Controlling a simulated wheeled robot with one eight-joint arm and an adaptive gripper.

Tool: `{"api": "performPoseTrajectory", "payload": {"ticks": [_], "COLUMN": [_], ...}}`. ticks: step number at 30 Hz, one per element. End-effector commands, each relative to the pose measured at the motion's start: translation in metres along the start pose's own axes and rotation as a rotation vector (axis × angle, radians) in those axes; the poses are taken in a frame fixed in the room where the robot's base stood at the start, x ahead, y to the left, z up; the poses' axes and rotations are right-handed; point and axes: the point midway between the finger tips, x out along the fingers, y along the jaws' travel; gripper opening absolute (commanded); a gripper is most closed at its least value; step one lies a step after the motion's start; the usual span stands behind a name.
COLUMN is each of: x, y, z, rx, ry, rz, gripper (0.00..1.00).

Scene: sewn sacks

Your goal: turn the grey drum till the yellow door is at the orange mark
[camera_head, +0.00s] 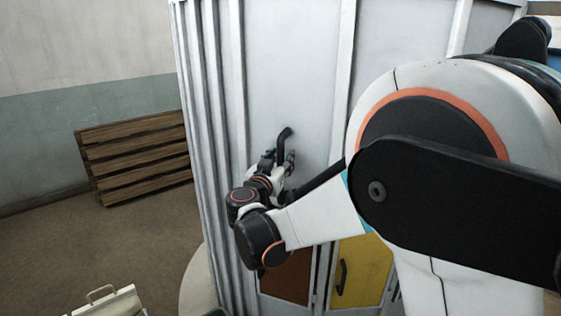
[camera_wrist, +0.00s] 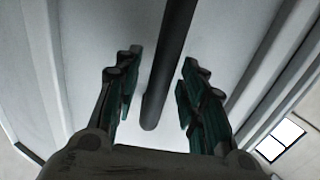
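The tall grey drum (camera_head: 290,70) fills the middle of the head view, with pale ribbed panels. A dark bar handle (camera_head: 285,138) stands out from its upper panel. The yellow door (camera_head: 362,268) with a black handle is low on the drum, partly hidden by my arm. My gripper (camera_head: 283,165) is at the upper panel, close to the bar handle. In the wrist view my gripper (camera_wrist: 158,78) is open, with a finger on either side of the dark bar (camera_wrist: 171,70) and gaps on both sides. I cannot make out the orange mark.
A brown door (camera_head: 287,280) sits left of the yellow one. Wooden slats (camera_head: 135,157) lean by the wall at left. A pale case with a handle (camera_head: 108,302) is at the bottom left. The floor (camera_head: 110,240) between is clear.

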Motion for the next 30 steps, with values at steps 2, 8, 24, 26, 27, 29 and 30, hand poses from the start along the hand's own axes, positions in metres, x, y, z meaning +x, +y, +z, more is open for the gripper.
{"api": "performPoseTrajectory", "payload": {"ticks": [2, 8, 24, 26, 27, 29, 30], "x": [-0.003, -0.028, -0.116, -0.119, -0.12, -0.121, -0.121], "y": [-0.001, -0.001, 0.001, 0.001, 0.001, 0.001, 0.001], "z": [0.0, 0.0, 0.001, 0.001, 0.001, 0.001, 0.001], "rx": [0.0, 0.0, -0.001, -0.001, -0.001, -0.001, -0.001], "ry": [0.0, 0.0, 0.0, 0.0, 0.0, 0.0, 0.0], "rz": [-0.001, -0.003, 0.003, 0.003, 0.003, 0.003, 0.003], "gripper": [0.38, 0.38, 0.38, 0.38, 0.38, 0.38, 0.38]}}
